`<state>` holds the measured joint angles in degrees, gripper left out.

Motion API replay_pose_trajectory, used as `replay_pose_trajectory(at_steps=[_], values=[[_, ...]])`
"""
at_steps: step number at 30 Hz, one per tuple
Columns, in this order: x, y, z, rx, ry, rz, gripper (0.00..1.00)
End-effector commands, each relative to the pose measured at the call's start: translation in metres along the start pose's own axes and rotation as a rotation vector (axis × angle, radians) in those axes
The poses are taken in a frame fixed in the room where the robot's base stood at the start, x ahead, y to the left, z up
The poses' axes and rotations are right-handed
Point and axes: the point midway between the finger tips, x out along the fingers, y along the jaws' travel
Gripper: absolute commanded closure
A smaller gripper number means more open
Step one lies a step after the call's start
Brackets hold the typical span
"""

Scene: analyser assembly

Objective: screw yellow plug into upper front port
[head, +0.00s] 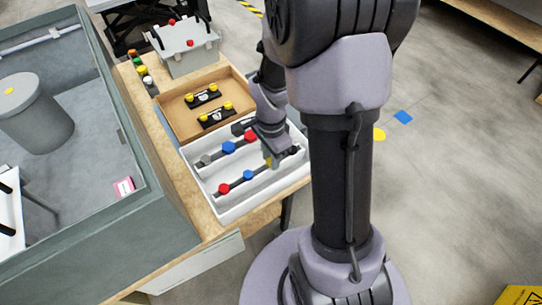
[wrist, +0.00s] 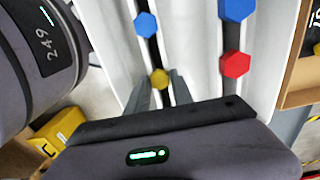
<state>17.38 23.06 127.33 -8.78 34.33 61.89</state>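The yellow hex plug (wrist: 159,79) sits in the dark rail of the white tray, in line with a blue plug (wrist: 146,23). My gripper (wrist: 159,84) is down over that rail, with one finger on each side of the yellow plug. A small gap seems to show beside the plug, so the fingers look open around it. In the head view my gripper (head: 272,160) is low at the right part of the white tray (head: 235,213), and the yellow plug (head: 267,161) is mostly hidden by it. I cannot make out the upper front port in either view.
The tray also holds red and blue plugs, including a red one (wrist: 235,65). Behind it is a brown tray (head: 172,111) with black yellow-knobbed parts. A grey box (head: 185,60) stands farther back. A walled tank (head: 172,213) with a grey cylinder (head: 35,120) is left.

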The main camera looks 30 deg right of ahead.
Motion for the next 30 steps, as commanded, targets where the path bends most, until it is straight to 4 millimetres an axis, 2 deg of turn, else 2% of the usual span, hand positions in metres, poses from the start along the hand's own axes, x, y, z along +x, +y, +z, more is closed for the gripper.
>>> replay_pose_trajectory(at_steps=[5, 10, 17, 30], values=[[0.0, 0.0, 0.0, 0.0, 0.0, 0.0, 0.72], [0.0, 0.0, 0.0, 0.0, 0.0, 0.0, 1.0], [-0.003, 0.0, 0.0, 0.0, 0.0, 0.0, 1.0], [-0.051, 0.0, 0.0, 0.0, 0.0, 0.0, 1.0]])
